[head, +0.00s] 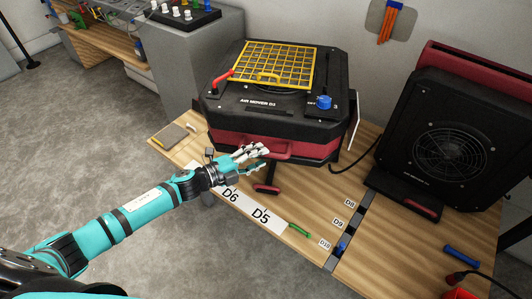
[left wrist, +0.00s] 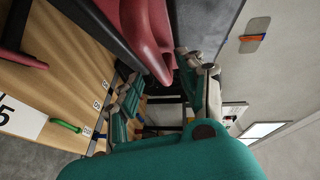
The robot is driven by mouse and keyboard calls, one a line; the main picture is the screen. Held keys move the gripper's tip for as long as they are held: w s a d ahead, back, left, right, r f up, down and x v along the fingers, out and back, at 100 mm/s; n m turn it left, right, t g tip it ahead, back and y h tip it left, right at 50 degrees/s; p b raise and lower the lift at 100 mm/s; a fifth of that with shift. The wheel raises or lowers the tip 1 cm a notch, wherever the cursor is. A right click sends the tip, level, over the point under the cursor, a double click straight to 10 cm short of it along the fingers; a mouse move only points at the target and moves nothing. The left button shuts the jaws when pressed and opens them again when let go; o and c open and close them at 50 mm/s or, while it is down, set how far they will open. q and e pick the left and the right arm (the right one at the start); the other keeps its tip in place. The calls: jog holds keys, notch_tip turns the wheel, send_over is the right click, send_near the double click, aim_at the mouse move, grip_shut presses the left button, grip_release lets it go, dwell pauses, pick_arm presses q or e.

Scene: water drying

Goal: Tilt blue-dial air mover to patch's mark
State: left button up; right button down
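The blue-dial air mover (head: 270,122) is a black and dark red unit lying on the wooden bench, with a yellow grille (head: 268,64) facing up. Its blue dial (head: 323,103) is at the right of the top face. A red handle (head: 280,150) sticks out at its front; a red part also shows in the left wrist view (left wrist: 148,38). My left gripper (head: 258,153) is beside the handle's left end, fingers apart. In the left wrist view its fingers (left wrist: 165,95) are spread with nothing gripped between them; contact with the handle cannot be told. My right gripper is not in view.
A second black air mover (head: 440,140) stands upright at the right. Labels D5 (head: 261,215), D6, D8, D9 and D10 (head: 325,244) mark the bench. A green piece (head: 300,230) and a blue piece (head: 341,248) lie near the front edge. A cable runs between the units.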

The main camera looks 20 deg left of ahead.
pick_arm(q)
jog(key=shift+x, duration=1.55)
grip_shut()
